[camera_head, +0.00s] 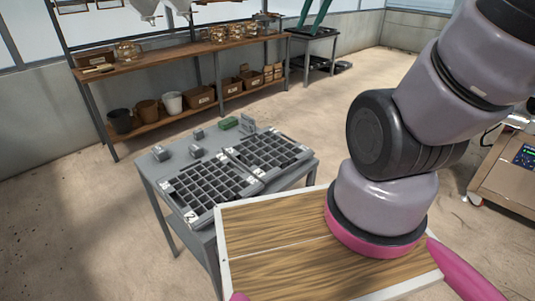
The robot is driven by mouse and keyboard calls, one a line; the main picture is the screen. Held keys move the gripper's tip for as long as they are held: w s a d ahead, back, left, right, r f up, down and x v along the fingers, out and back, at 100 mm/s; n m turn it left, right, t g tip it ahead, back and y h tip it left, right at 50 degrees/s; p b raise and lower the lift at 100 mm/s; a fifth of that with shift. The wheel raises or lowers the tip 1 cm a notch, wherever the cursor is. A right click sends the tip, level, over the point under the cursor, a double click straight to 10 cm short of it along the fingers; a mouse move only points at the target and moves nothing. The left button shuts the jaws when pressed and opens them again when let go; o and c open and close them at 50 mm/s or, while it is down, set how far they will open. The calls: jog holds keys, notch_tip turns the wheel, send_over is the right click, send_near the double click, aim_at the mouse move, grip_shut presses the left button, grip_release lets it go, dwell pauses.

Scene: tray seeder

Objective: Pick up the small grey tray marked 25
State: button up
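A grey table (180,243) stands left of my arm. Two dark, many-celled trays lie on it side by side: a left tray (207,182) and a right tray (267,152). White corner labels show on them; one at the left tray's near corner seems to read 2. Behind them are small grey pieces: one at the left (160,153), one in the middle (195,151), one farther back (198,133) and an upright one (247,123). No mark 25 is readable, so I cannot tell which piece is the small grey tray. My arm rises at the right; my gripper is out of view.
A small green block (228,123) lies at the table's back. A wooden shelf bench (178,60) with pots, boxes and jars runs along the wall. Another table (313,33) stands at the back. A metal cart (500,170) is at the right. Floor is clear between.

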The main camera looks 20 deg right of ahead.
jog(key=w+d+f+m+g, duration=0.2)
jog(key=w+f, duration=0.5)
jog(key=f, duration=0.3)
jog(key=w+d+f+m+g, duration=0.2)
jog(key=w+f, duration=0.5)
jog(key=f, duration=0.4)
jog(key=f+m+g, duration=0.1)
jog(key=f, duration=0.7)
jog(key=f+m, duration=0.1)
jog(key=f, duration=0.7)
jog(key=f+m+g, duration=0.1)
jog(key=f, duration=0.7)
jog(key=shift+s+a+f+g, duration=0.1)
jog(key=shift+s+a+g, duration=0.1)
jog(key=shift+g, duration=0.1)
jog(key=shift+s+a+f, duration=0.1)
jog(key=shift+f, duration=0.9)
jog(key=shift+s+a+f, duration=0.1)
jog(key=shift+s+f, duration=0.05)
jog(key=shift+f, duration=0.8)
jog(key=shift+s+a+f, duration=0.1)
jog(key=shift+f, duration=0.9)
grip_shut()
